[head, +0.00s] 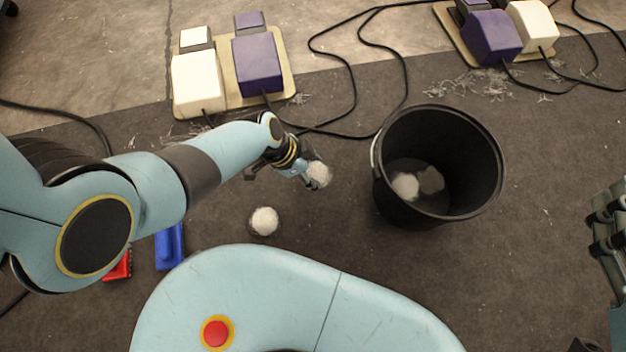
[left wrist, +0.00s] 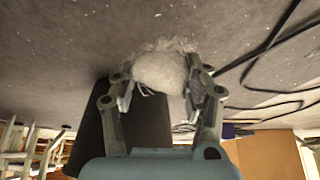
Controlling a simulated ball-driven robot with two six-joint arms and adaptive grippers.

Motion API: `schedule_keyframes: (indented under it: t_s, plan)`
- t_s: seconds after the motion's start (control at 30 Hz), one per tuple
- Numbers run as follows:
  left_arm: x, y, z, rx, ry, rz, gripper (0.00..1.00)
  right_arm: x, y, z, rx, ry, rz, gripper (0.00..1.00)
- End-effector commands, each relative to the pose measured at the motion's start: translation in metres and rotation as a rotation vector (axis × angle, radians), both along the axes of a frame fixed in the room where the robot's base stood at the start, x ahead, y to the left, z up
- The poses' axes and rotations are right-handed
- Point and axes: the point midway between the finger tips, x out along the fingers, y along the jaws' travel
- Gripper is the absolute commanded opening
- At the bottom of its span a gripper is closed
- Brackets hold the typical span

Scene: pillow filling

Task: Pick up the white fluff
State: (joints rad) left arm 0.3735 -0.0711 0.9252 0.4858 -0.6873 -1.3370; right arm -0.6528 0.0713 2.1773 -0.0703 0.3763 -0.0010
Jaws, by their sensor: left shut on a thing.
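My left gripper (head: 314,174) is shut on a ball of white fluff (head: 319,175), left of the black bucket. In the left wrist view, the fluff (left wrist: 160,72) sits between the two fingertips of the left gripper (left wrist: 160,85). A second ball of white fluff (head: 264,221) lies on the dark floor, below and left of the gripper. More white fluff (head: 405,186) lies inside the bucket, beside a duller greyish piece (head: 430,181). My right gripper (head: 606,228) shows only in part at the right edge; its fingertips are not clear.
The black bucket (head: 486,170) stands open on the dark mat. Cables (head: 408,70) trail behind it. Boards with purple and cream blocks (head: 257,65) lie at the back. Blue (head: 170,247) and red (head: 119,267) objects lie under my left arm. Floor between fluff and bucket is clear.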

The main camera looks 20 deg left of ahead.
Motion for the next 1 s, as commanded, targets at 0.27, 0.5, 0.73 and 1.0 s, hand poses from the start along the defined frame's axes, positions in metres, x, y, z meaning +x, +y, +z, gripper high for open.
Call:
schedule_keyframes:
  t_s: [0.27,0.5,0.73,1.0]
  plan:
    - [0.0,0.0,0.006,0.001,-0.001,0.0,0.35,-0.013,-0.003,-0.021,0.0,0.104,-0.012,0.4]
    - [0.001,0.0,0.014,0.0,-0.002,0.0,0.35,-0.023,-0.005,-0.039,-0.001,0.213,-0.026,0.4]
    - [0.001,0.0,0.02,0.0,-0.002,0.0,0.35,-0.034,-0.008,-0.055,-0.002,0.319,-0.037,0.4]
    - [0.001,0.0,0.027,0.0,-0.002,0.0,0.35,-0.05,-0.011,-0.073,-0.005,0.443,-0.05,0.4]
